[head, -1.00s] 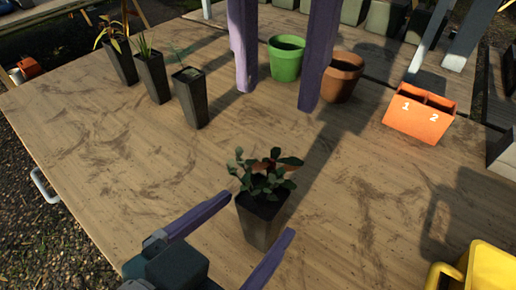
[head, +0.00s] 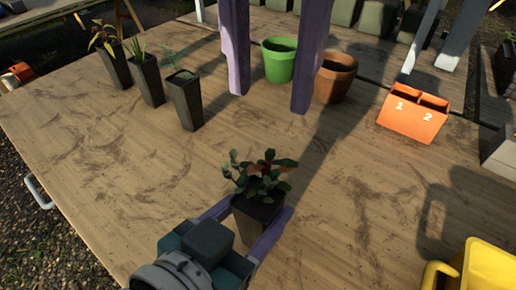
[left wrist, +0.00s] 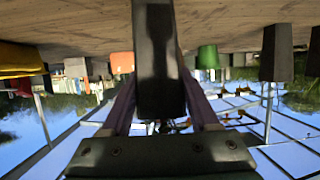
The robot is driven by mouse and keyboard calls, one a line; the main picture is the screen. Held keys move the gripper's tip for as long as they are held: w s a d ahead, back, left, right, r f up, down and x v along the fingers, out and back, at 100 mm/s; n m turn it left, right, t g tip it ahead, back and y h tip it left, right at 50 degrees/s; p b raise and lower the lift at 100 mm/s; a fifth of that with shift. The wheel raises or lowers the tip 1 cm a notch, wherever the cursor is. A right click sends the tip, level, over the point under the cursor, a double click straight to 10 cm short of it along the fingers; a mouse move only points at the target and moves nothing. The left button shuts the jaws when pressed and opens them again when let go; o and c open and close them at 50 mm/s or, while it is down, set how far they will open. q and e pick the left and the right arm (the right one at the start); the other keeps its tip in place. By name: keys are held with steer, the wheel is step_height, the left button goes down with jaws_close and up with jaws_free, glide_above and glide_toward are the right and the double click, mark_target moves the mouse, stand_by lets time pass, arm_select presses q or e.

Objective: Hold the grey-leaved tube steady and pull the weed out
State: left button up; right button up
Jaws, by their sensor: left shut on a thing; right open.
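A dark square tube (head: 257,217) stands in the front middle of the table, holding a plant with dull grey-green rounded leaves (head: 262,176). A few brownish-orange leaves show among them; I cannot tell whether these are the weed. My left gripper (head: 257,208) is shut on the tube, one purple finger on each side. In the left wrist view the tube (left wrist: 158,62) appears upside down between the fingers, its plant mostly hidden. My right gripper (head: 269,104) is open and empty, its fingers pointing down behind the plant and apart from it.
Three dark tubes with other plants (head: 184,102) stand at the back left. A green pot (head: 279,62), a terracotta pot (head: 334,80) and an orange box marked 1 and 2 (head: 411,116) stand behind. A yellow container (head: 488,268) is at front right. The table between is clear.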

arm_select(q)
jaws_close()
stand_by(0.7)
